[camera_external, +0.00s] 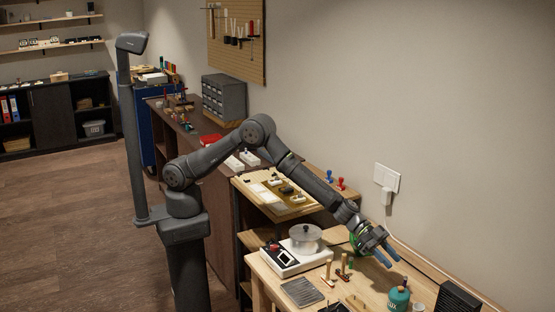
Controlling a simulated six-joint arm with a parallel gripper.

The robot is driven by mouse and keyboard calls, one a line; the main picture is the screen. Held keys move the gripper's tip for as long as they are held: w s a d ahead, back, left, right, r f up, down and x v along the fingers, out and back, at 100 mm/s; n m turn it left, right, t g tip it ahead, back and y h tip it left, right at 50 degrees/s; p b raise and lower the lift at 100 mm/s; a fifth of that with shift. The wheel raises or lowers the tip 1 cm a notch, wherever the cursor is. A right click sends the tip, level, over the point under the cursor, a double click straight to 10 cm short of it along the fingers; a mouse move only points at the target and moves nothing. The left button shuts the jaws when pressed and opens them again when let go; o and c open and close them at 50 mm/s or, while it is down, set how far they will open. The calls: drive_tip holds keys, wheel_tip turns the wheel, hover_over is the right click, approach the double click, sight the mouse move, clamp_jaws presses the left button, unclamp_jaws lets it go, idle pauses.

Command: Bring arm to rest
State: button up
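My arm reaches from its base on the left out over the wooden workbench (262,274) at the lower right. My gripper (389,257) hangs above the back part of the bench, near the wall, with its blue-tipped fingers pointing down and to the right. The two fingers look apart, and I see nothing between them.
Small wooden-handled tools (343,268), a green canister (398,298) and a black ribbed box (457,297) stand on the bench. A wall socket (387,177) is behind.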

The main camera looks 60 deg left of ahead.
drive_tip(key=w+a+r+n+t+y, duration=0.1)
drive_tip(key=w+a+r+n+t, duration=0.1)
drive_tip(key=w+a, duration=0.9)
drive_tip(key=w+a+r+n+t, duration=0.1)
drive_tip(key=w+a+r, duration=0.1)
drive_tip(key=w+a, duration=0.95)
drive_tip(key=w+a+r+n+t+y, duration=0.1)
drive_tip(key=w+a, duration=0.1)
drive_tip(key=a, duration=1.4)
drive_tip(key=w+a+r+n+t+y, duration=0.1)
drive_tip(key=w+a+n+t, duration=0.1)
drive_tip(key=a, duration=1.4)
drive_tip(key=shift+r, duration=0.2)
